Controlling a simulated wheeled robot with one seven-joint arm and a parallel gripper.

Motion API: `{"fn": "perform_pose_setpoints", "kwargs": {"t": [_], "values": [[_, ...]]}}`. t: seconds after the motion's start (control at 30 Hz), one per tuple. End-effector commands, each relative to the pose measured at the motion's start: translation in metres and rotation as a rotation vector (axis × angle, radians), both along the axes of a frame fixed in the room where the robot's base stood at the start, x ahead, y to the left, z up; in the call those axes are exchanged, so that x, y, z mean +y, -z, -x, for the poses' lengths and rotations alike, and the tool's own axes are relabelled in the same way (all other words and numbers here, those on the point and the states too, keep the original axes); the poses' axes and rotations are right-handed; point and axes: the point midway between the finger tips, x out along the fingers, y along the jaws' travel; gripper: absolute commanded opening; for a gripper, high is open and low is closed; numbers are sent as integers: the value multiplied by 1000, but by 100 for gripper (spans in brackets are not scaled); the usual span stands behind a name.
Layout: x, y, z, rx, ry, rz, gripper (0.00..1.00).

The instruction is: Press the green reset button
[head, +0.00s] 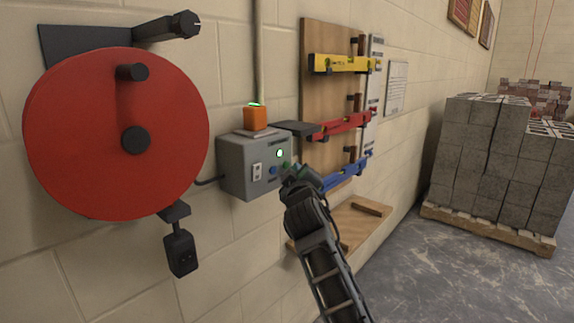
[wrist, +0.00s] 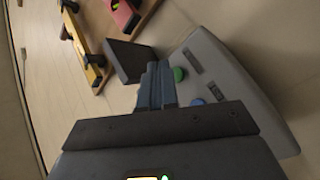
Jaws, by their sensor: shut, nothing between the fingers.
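The grey control box (head: 240,168) is fixed to the block wall, and it also shows in the wrist view (wrist: 235,75). The green button (wrist: 178,74) is a round cap on its face, just right of my fingertips in the wrist view. A blue button (wrist: 198,102) sits below it there. My gripper (head: 289,170) is shut and empty, close in front of the box's right part. In the wrist view its fingers (wrist: 156,72) overlap the box's edge beside the green button. I cannot tell whether they touch the box.
A lit green lamp (head: 280,153) is on the box, and an orange block (head: 255,118) is on top. A red reel (head: 75,135) hangs left. A wooden board (head: 318,40) with yellow, red and blue levels is behind right. Stacked grey blocks (head: 485,160) stand far right.

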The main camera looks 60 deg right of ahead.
Motion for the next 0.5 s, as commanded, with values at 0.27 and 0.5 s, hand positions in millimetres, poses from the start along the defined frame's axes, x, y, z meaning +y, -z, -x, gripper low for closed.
{"fn": "perform_pose_setpoints", "kwargs": {"t": [0.27, 0.5], "values": [[0, 0, 1, 0, 0, 0, 0], [5, -2, 20, 1, 2, -1, 0]]}}
